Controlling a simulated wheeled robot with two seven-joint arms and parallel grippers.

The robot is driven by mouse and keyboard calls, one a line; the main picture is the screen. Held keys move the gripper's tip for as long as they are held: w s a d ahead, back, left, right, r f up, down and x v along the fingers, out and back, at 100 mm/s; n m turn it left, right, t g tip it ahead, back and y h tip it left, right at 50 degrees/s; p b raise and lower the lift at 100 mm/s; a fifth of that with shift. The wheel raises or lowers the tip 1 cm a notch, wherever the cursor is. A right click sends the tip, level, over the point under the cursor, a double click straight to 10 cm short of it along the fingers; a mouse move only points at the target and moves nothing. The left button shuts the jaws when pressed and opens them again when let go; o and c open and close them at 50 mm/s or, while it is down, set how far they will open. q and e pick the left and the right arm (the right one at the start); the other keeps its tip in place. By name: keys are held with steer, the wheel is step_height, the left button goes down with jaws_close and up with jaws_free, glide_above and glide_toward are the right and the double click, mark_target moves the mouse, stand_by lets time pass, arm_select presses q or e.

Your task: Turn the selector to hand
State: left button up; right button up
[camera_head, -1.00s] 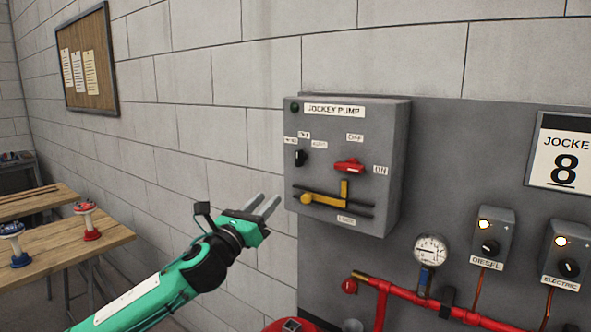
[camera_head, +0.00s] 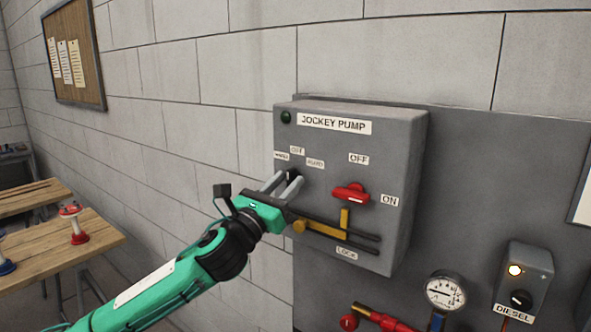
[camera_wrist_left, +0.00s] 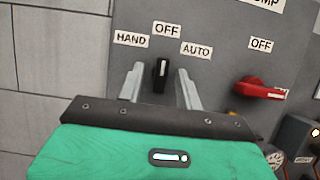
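The selector (camera_wrist_left: 161,76) is a small black knob with a white line on the grey jockey pump panel (camera_head: 400,150). In the left wrist view it stands nearly upright, its line toward the OFF label (camera_wrist_left: 167,30). The HAND label (camera_wrist_left: 131,39) is to its left and the AUTO label (camera_wrist_left: 196,49) to its right. My left gripper (camera_head: 281,184) is open at the panel, its fingers on either side of the selector, with a gap showing on both sides in the left wrist view. In the head view the gripper hides the selector. My right gripper is not in view.
A red switch (camera_head: 350,194) with OFF and ON labels is right of the selector. A yellow lock bar (camera_head: 325,230) runs below. A gauge (camera_head: 445,292) and a diesel switch box (camera_head: 524,285) are lower right. A wooden table (camera_head: 85,238) stands at left.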

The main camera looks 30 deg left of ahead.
arm_select(q)
steer(key=shift+w+r, duration=0.15)
steer(key=shift+w, duration=0.3)
steer(key=shift+s+d+r, duration=0.1)
steer(key=shift+s+r, duration=0.05)
steer(key=shift+s, duration=0.1)
jaws_close()
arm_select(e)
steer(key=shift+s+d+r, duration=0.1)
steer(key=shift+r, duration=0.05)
